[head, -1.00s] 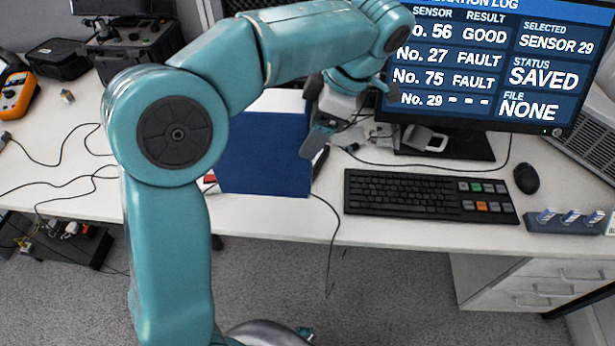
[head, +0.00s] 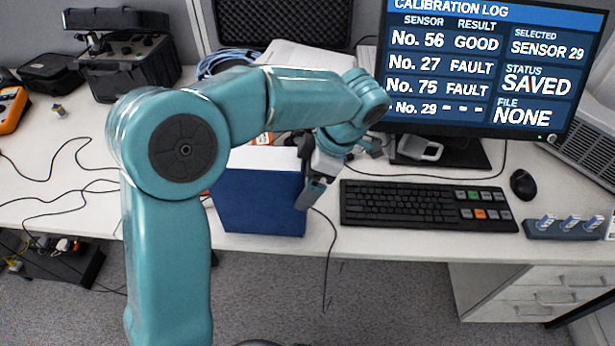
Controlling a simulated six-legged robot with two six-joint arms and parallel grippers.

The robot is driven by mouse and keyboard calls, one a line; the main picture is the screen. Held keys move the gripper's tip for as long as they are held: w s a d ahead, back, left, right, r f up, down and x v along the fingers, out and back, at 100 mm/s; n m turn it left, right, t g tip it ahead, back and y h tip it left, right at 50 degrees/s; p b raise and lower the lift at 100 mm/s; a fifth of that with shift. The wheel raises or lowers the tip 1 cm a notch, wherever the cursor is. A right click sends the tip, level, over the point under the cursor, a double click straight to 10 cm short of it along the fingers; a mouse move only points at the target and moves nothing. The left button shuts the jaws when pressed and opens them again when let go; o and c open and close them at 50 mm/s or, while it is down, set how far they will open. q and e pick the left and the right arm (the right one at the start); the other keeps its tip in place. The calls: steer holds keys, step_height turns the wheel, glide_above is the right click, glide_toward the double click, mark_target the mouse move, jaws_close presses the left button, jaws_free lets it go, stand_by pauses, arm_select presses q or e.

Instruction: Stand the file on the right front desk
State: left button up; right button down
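The file is a blue binder (head: 258,203) with a white top side, seen left of the keyboard near the desk's front edge. Its blue face is toward me and it looks upright. I cannot tell whether its bottom touches the desk (head: 400,240). My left gripper (head: 311,190) is at the file's right edge, with one finger in front of the blue face; it looks shut on the file. The other finger is hidden. My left arm covers what lies left of the file. My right gripper is not in view.
The keyboard (head: 430,205) lies right of the file, with a mouse (head: 523,184) beyond it. The monitor (head: 480,70) stands behind. A sensor holder (head: 565,227) sits at the right. Loose cables (head: 60,185) lie at the left, near an open black case (head: 122,75).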

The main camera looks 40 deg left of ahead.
arm_select(q)
steer(key=p+v, duration=0.2)
steer(key=v, duration=1)
stand_by(0.4)
